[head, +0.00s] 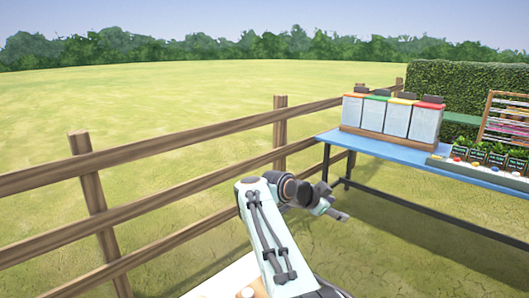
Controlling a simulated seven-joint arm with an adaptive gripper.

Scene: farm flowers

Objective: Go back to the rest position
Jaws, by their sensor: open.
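My gripper (337,204) is at the end of my arm, in the middle of the head view. It is open, with nothing seen between its fingers. It is in the air over the grass, in front of and below the left end of the blue table (375,148), and looks apart from it. My arm is folded at the elbow, with the gripper pointing right.
Several white bins with coloured lids (397,118) stand on the table's left part. A tray (478,170) with small labelled plants is at the right. A wooden fence (190,142) runs behind and left of my arm. A hedge (460,88) and a rack (507,117) stand behind.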

